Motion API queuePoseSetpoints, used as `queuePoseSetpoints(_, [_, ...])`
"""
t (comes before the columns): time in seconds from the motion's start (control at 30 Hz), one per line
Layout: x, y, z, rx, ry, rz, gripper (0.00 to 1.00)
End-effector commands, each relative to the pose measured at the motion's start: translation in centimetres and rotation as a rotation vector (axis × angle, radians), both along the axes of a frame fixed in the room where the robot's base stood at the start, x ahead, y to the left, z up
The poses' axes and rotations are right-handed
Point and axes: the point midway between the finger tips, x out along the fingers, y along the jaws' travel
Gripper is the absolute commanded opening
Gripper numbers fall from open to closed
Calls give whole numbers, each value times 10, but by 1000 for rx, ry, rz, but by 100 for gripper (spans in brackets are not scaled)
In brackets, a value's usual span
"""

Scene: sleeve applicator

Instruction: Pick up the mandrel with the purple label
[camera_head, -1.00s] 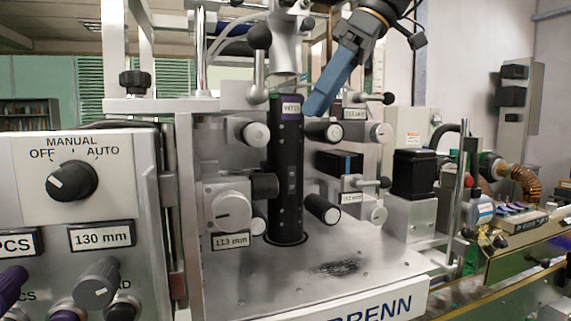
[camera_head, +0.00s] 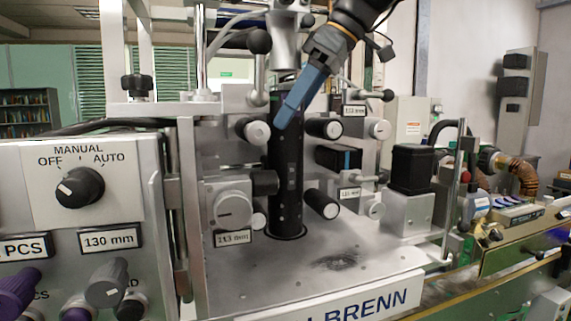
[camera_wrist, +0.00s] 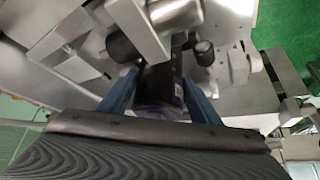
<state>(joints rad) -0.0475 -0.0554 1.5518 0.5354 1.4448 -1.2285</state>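The mandrel (camera_head: 286,180) is a tall black cylinder standing upright in the machine, its foot in a ring on the metal plate.
Black rollers (camera_head: 322,203) and a grey block with a knob (camera_head: 231,205) crowd the mandrel's sides. A lever with a black ball (camera_head: 259,42) stands above left. A control panel (camera_head: 120,180) fills the left. The front of the metal plate (camera_head: 290,270) is clear.

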Motion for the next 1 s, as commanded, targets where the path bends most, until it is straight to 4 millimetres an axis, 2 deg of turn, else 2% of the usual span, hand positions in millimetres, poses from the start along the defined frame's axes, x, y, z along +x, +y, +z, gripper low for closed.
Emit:
queuePoseSetpoints(0.03, [0,0,0,0,0,0,48])
queuePoseSetpoints(0.3, [0,0,0,0,0,0,3])
queuePoseSetpoints(0.33, [0,0,0,0,0,0,0])
queuePoseSetpoints(1.0, [0,1,9,1,-2,1,0])
